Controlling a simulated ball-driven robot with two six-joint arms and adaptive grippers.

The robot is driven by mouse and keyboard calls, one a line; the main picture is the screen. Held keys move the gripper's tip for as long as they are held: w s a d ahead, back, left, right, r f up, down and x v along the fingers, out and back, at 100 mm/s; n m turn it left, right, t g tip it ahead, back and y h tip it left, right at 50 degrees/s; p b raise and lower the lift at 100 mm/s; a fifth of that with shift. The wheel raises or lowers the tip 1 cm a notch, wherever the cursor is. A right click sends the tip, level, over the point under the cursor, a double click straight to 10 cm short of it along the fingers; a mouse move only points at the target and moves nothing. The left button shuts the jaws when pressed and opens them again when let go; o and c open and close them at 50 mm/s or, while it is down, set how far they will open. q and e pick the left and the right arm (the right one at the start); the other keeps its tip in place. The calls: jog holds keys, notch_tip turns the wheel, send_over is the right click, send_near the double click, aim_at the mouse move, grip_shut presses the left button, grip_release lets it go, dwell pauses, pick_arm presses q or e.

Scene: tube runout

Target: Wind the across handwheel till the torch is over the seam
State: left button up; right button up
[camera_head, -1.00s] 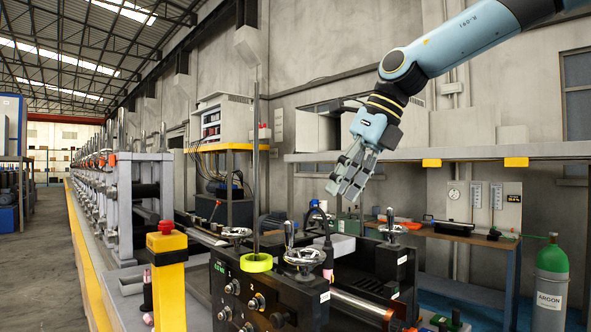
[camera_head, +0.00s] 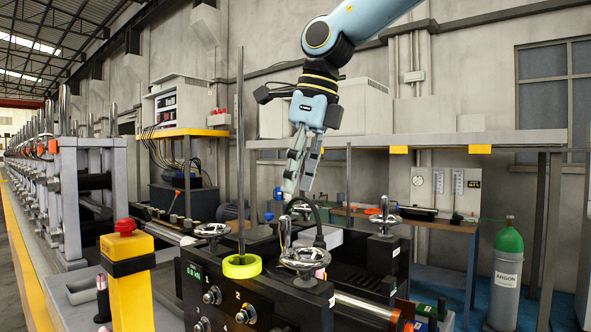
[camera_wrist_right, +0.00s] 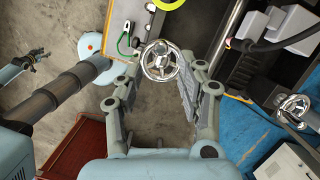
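My right gripper (camera_head: 297,188) hangs fingers-down above the machine in the head view. In the right wrist view the gripper (camera_wrist_right: 158,88) is open and empty, with a chrome handwheel (camera_wrist_right: 160,61) showing beyond and between its fingers, not gripped. Chrome handwheels stand at the front (camera_head: 304,257), left (camera_head: 212,230) and back right (camera_head: 385,220) in the head view; no across label is readable. The torch (camera_head: 320,242), with a black hose and a pinkish glow below, is beside the front wheel. The seam is not discernible. My left gripper (camera_wrist_right: 22,66) shows small in the wrist view, its opening unclear.
A black control box (camera_head: 225,300) carries a yellow-green ring (camera_head: 241,266) and a tall rod. A yellow post with a red button (camera_head: 125,227) stands at left. A green argon cylinder (camera_head: 507,262) stands right. A second handwheel (camera_wrist_right: 295,107) shows lower right in the wrist view.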

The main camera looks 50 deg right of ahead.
aim_at(285, 219)
jog(key=b+x, duration=0.3)
jog(key=x, duration=0.4)
jog(key=shift+w+f, duration=0.15)
jog(key=shift+f, duration=0.15)
jog(key=shift+r, duration=0.2)
pick_arm(q)
jog(key=f, duration=0.2)
jog(key=w+f, duration=0.1)
jog(key=f, duration=0.1)
pick_arm(e)
jog(key=shift+c, duration=0.5)
grip_shut()
